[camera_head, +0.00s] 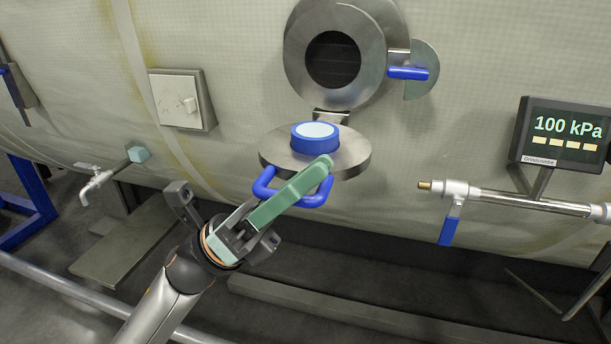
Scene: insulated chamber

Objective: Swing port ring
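The port ring (375,68) is a broad metal collar around a dark round opening in the chamber wall. A short blue handle (408,73) sticks out at its right, in front of a half-round plate (422,60). Below the ring a round metal lid (351,153) hangs out on a hinge (331,119), its blue, pale-topped plug (316,137) facing up. A blue loop handle (264,187) shows at its near edge. My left gripper (322,168) reaches over this loop with a long green finger. Its grip is unclear. My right gripper is out of view.
A screen (566,134) reading 100 kPa stands at the right, above a pipe (520,201) with a blue-levered valve (450,225). A wall box (182,99) and a tap (97,187) are at the left. Rails cross the floor below.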

